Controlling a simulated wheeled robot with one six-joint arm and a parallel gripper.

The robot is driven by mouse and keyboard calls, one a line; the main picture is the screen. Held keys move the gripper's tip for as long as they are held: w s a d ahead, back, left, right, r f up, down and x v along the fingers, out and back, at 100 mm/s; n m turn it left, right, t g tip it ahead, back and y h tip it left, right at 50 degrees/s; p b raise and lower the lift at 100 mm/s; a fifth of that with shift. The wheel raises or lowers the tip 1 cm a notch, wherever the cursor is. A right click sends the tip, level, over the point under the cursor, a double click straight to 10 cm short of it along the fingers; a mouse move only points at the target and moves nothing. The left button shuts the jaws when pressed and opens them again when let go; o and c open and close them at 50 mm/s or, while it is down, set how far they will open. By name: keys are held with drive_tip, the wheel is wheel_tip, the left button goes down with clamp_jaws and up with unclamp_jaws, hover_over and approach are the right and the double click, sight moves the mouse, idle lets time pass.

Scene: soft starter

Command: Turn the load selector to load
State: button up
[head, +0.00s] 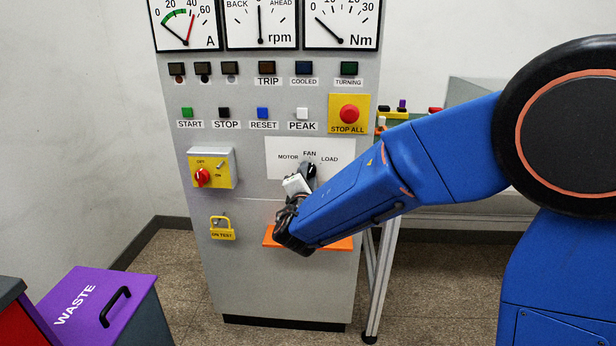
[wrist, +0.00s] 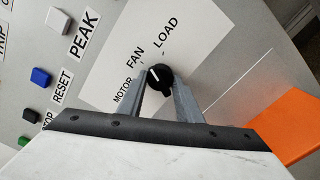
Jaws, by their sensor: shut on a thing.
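The load selector is a round black knob with a white pointer line, on a white plate (head: 282,160) marked MOTOR, FAN and LOAD. In the wrist view the knob (wrist: 160,76) sits between the two grey fingers of my gripper (wrist: 161,88), which is shut on it. The white line points up-left, toward the FAN label. LOAD is printed to the upper right of the knob and MOTOR to its left. In the head view my gripper (head: 307,176) reaches the knob from below and hides part of it.
Above the selector are START, STOP, RESET and PEAK buttons and a red STOP ALL button (head: 349,113). A yellow switch box (head: 212,171) and a yellow ON TEST tag (head: 222,229) are left. An orange ledge (head: 340,244) juts out below my wrist.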

drive_tip(key=m, duration=0.3)
drive_tip(key=shift+m, duration=2.2)
drive_tip(key=o, duration=1)
drive_tip(key=shift+o, duration=0.2)
drive_tip(key=shift+s, duration=0.1)
drive_tip(key=s, duration=1.7)
drive_tip(key=shift+s+a, duration=0.15)
drive_tip(key=shift+a, duration=0.1)
